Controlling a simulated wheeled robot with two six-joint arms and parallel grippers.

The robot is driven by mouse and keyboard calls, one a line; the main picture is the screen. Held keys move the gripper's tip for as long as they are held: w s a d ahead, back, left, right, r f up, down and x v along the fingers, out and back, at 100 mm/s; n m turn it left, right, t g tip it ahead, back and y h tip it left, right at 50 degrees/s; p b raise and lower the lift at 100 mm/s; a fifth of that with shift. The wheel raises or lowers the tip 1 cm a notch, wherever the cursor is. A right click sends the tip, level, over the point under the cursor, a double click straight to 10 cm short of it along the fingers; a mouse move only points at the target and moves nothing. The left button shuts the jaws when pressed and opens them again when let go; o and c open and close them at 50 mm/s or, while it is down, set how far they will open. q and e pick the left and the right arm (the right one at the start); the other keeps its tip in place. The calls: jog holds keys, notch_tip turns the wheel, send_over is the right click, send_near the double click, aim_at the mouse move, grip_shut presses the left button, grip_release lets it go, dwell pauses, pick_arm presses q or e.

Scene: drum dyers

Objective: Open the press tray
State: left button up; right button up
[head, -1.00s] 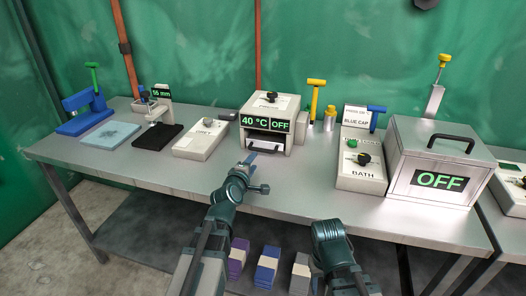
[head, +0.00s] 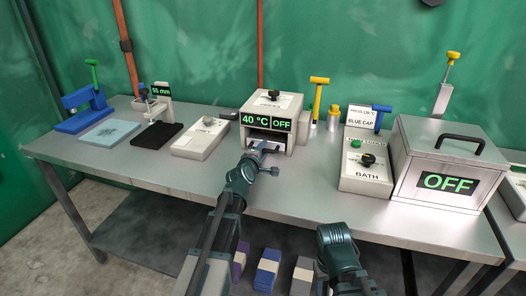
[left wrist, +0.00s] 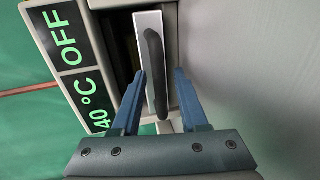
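The press (head: 272,104) is a pale box with a green display reading 40 °C and OFF, on the table. Its tray (left wrist: 148,22) has a light grey front and a dark bar handle (left wrist: 153,75), seen close up in the left wrist view. My left gripper (head: 262,148) is at the press front in the head view, covering part of the tray. In the left wrist view its blue fingers (left wrist: 160,74) are apart, one on each side of the handle, with visible gaps. The right arm shows at the bottom; its gripper is not visible.
A grey control box (head: 200,140) stands left of the press. The bath panel (head: 364,172) and a large lidded box (head: 445,160) stand to the right. The bare tabletop (head: 300,185) in front of the press is clear.

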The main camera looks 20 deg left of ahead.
pick_arm(q)
grip_shut()
dwell(1.2)
